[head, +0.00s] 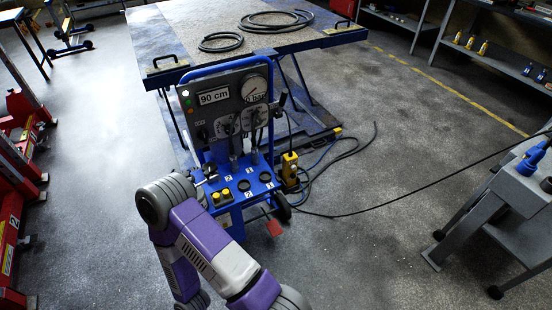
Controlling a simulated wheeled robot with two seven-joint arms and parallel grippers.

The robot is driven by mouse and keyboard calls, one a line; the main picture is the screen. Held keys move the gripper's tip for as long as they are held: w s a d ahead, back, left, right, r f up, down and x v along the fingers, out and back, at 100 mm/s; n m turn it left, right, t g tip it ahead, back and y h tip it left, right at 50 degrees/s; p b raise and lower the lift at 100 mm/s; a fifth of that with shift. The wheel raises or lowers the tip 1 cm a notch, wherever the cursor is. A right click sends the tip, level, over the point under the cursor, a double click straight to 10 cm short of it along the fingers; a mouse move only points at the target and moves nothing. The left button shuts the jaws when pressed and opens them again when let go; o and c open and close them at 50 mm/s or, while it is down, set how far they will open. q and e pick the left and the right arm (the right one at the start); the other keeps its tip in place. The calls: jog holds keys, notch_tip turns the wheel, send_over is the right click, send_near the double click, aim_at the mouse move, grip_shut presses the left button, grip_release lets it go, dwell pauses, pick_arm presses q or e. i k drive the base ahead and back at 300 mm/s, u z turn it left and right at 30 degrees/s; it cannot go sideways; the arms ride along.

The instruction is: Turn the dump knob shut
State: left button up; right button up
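The control console (238,105) stands in the middle of the head view, with a grey upright panel and a blue sloping shelf. Two round black knobs, one nearer the middle (244,185) and one to its right (265,177), sit on the shelf beside number labels. A dark handle or knob (209,171) shows at the shelf's left edge, close to my bent arm. I cannot tell which of these is the dump knob, nor its turn. My purple and grey arm covers the space left of the shelf. Neither gripper shows.
The panel carries a "90 cm" display (213,97) and a round gauge (254,88). A blue lift table (190,35) with coiled hoses stands behind. A yellow pump (289,168) and loose hoses lie right of the console. A grey bench (520,190) stands far right; floor between is mostly clear.

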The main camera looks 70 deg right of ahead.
aim_at(210, 167)
jog(key=z, duration=1.5)
jog(key=i, duration=0.1)
